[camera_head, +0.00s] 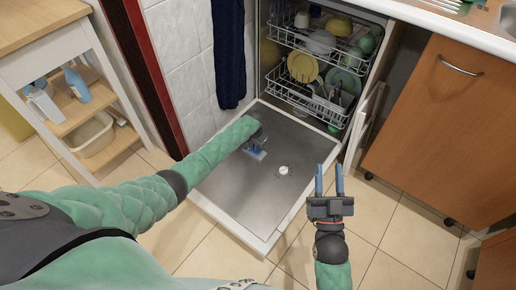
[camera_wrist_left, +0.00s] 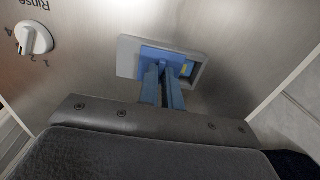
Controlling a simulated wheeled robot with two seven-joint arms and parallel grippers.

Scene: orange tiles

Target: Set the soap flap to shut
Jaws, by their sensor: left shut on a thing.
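The soap flap (camera_wrist_left: 163,54) is a blue piece in a grey frame on the inner face of the lowered dishwasher door (camera_head: 228,185). In the head view my left gripper (camera_head: 256,148) is over the door, and my arm hides part of that area. My right gripper (camera_head: 329,168) is open and empty, right of the door.
A white rinse dial (camera_head: 283,170) sits on the door; it also shows in the left wrist view (camera_wrist_left: 34,38). Loaded racks (camera_head: 305,95) stand behind the door. A wooden cabinet (camera_head: 435,130) is at right, a trolley (camera_head: 70,90) at left. A dark towel (camera_head: 229,50) hangs on the wall.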

